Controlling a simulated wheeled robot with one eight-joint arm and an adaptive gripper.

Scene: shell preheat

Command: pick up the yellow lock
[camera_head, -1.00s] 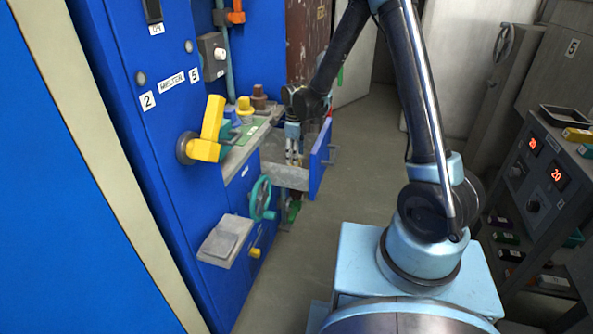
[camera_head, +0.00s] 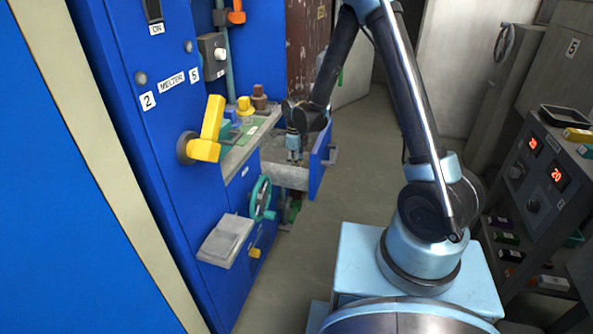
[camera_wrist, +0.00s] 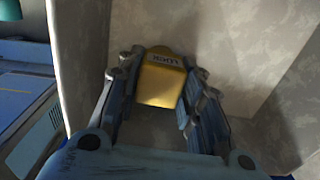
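The yellow lock (camera_wrist: 162,82), with "LOCK" lettering, lies inside the open drawer, seen in the wrist view. My gripper (camera_wrist: 162,75) is open, with one finger on each side of the lock. A narrow gap seems to show on both sides, and I cannot tell if either finger touches it. In the head view my gripper (camera_head: 294,157) reaches down into the open drawer (camera_head: 318,160), and the lock is hidden there.
The drawer's pale walls (camera_wrist: 80,50) stand close around my gripper. A blue cabinet with a yellow lever (camera_head: 207,135) and a green handwheel (camera_head: 262,198) is on the left. A console with red displays (camera_head: 557,177) is on the right. The floor between is clear.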

